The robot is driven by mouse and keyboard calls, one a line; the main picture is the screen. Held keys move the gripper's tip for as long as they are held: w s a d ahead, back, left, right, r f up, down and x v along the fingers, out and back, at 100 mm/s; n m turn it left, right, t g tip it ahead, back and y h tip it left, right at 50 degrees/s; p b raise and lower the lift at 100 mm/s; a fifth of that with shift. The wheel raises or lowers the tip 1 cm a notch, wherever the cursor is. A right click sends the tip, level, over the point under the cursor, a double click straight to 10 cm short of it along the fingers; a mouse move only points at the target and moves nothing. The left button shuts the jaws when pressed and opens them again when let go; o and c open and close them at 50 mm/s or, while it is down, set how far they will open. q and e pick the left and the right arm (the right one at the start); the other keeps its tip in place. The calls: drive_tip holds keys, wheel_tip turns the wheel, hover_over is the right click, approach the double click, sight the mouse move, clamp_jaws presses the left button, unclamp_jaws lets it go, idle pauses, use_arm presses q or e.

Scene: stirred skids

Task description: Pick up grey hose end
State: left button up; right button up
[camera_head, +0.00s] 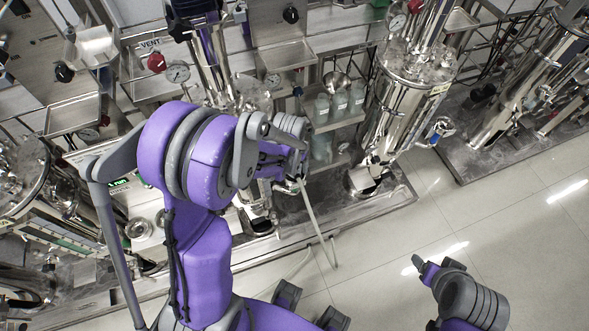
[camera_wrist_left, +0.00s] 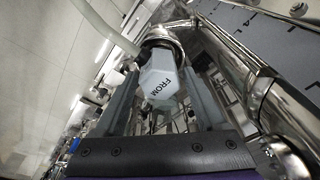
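The grey hose end (camera_wrist_left: 160,84), marked FROM, shows in the left wrist view between the fingers of my left gripper (camera_wrist_left: 159,78). The fingers stand wide apart on either side of it, with narrow gaps that look open. A pale hose (camera_wrist_left: 105,28) runs from it to the upper left. In the head view my left arm hides most of the hose end and gripper, and the hose (camera_head: 316,222) hangs down to the floor. My right gripper (camera_head: 417,263) is low over the floor at the right, seen from above and far from the hose.
Steel vessels (camera_head: 405,95) and pipework stand close behind my left arm. A shelf with several bottles (camera_head: 338,103) is nearby. A shiny metal pipe (camera_wrist_left: 262,85) is close on the right in the wrist view. The tiled floor (camera_head: 480,225) at the right is clear.

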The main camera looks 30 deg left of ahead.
use_arm(q)
clamp_jaws()
drive_tip(key=shift+r, duration=0.1)
